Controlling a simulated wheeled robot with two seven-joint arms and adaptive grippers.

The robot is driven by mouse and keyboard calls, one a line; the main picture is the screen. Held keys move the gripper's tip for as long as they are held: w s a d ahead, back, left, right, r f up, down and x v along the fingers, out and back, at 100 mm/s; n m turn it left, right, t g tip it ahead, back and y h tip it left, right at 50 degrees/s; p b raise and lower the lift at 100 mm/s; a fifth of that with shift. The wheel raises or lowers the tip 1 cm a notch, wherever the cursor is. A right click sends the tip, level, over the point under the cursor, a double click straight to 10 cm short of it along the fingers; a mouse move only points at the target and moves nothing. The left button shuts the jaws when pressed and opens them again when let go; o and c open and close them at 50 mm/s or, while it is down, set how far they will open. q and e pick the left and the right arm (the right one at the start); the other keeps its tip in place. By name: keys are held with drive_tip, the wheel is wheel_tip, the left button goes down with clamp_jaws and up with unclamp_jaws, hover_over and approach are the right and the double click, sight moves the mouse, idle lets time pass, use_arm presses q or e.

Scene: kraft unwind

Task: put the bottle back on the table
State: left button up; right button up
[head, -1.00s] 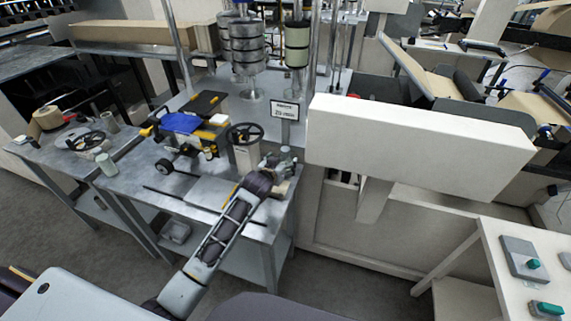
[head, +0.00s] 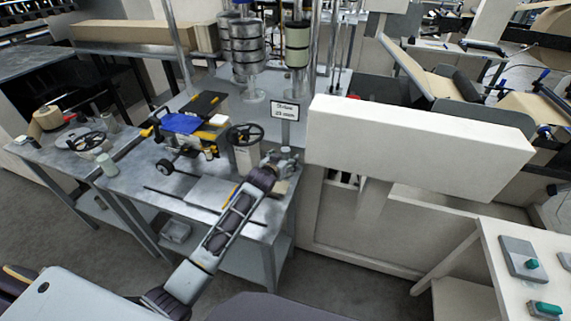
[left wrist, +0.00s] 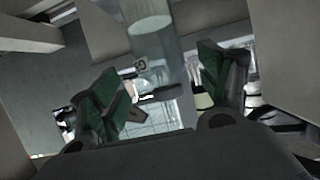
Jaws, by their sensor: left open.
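My left arm reaches over the right end of the metal table (head: 212,192). My left gripper (head: 284,160) is small and partly hidden by its own wrist there. In the left wrist view the left gripper (left wrist: 160,88) is open, its two green-padded fingers spread apart. A pale, translucent cylinder, which looks like the bottle (left wrist: 152,38), stands out beyond and between the fingertips. No finger clearly touches it. In the head view I cannot clearly separate the bottle from the gripper. My right gripper is not in view.
A post with a black handwheel (head: 245,134) stands just left of the gripper. A large white machine beam (head: 415,143) borders the right side. A pale cup-like container (head: 106,165) stands on the table's left part.

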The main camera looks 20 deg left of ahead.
use_arm(q)
drive_tip(key=shift+w+a+f, duration=0.1)
drive_tip(key=shift+w, duration=0.6)
drive_tip(key=shift+x, duration=1.1)
drive_tip(key=shift+f, duration=0.1)
drive_tip(key=shift+c, duration=0.3)
drive_tip(key=c, duration=1.4)
drive_tip(key=shift+r, duration=5.1)
